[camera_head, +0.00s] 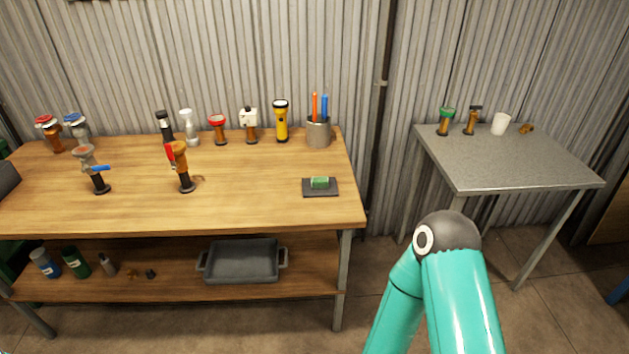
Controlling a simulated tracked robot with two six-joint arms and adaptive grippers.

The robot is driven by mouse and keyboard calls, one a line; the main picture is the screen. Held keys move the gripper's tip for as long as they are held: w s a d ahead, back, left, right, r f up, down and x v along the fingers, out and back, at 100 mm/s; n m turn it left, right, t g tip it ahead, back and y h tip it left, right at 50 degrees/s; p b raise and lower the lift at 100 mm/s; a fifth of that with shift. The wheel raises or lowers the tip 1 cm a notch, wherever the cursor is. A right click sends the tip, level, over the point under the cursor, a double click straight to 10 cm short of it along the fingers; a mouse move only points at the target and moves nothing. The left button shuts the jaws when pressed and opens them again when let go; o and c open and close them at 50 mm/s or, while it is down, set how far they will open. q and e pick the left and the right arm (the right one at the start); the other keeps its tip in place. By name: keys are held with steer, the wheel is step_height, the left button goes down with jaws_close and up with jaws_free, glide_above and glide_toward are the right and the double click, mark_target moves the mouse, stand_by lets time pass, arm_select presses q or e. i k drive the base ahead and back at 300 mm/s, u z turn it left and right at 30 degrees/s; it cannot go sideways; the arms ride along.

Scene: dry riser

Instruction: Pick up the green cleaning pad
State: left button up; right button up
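The green cleaning pad (319,182) is a small green block. It lies on a dark flat mat (320,192) near the right front part of the wooden workbench top (250,209). Nothing covers it from this view. A teal arm of mine rises at the bottom right, in front of the floor between the bench and the grey table, with its dark joint below and right of the pad. Its gripper is out of view. My other arm and gripper do not show.
Valves, a yellow flashlight (281,121) and a grey cup with pens (318,132) stand along the bench's back. Two valve pieces stand mid-bench. A grey tray (242,261) sits on the lower shelf. A grey table (506,163) with small items stands right. Bench around the pad is clear.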

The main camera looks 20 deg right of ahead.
mark_target(317, 182)
steer(key=i, duration=0.85)
steer(key=z, duration=0.05)
